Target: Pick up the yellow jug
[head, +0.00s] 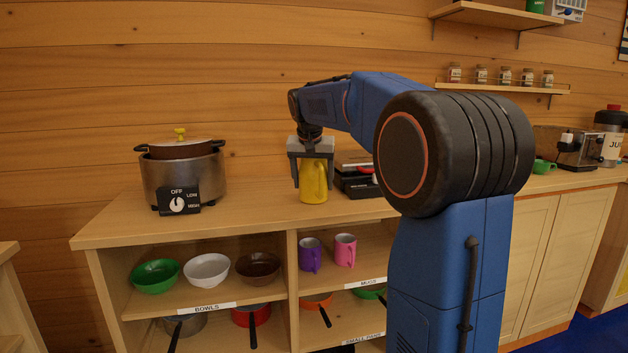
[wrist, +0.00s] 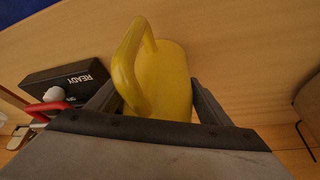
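The yellow jug (head: 314,182) stands upright on the wooden counter, right of the cooker in the head view. My gripper (head: 313,183) points down over it, with one finger on each side of its upper part. In the wrist view the jug (wrist: 168,80) sits between the two dark fingers (wrist: 155,95), its handle on the left and partly in front of the left finger. I see no clear gap at the right finger, but I cannot tell whether the fingers press on the jug. The jug's far side is hidden.
A black device (head: 356,178) with a READY label stands close to the jug; it also shows in the wrist view (wrist: 68,84). A cooker with a lidded pot (head: 183,175) stands to the left. Bowls, mugs and pans fill the shelves below. Counter between cooker and jug is clear.

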